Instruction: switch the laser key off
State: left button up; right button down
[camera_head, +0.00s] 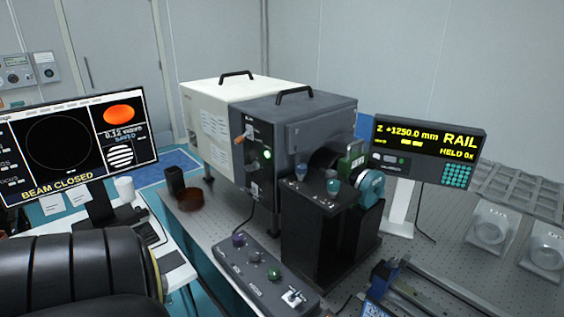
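A dark grey instrument housing (305,128) with a top handle stands on the optical table, joined to a white housing (220,95) behind it. Its left-facing panel carries an orange-tipped lever or key (240,139) and a lit green lamp (267,154). A low dark control box (240,260) lies in front, with a purple knob (238,239), a green knob (274,273) and a silver switch or key-like part (293,296). The labels are too small to read, so I cannot tell which part is the laser key. Neither gripper is in view.
A monitor (70,140) at left reads "BEAM CLOSED". A rail display (425,150) stands at right. A black mount with a teal knob (371,187) stands right of the control box.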

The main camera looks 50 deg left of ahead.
aim_at(249, 168)
jog(key=u, duration=2.45)
jog(key=k, duration=0.65)
jog(key=u, duration=0.5)
jog(key=i, duration=0.25)
jog(key=z, duration=0.8)
jog(key=i, duration=1.1)
jog(key=z, duration=1.2)
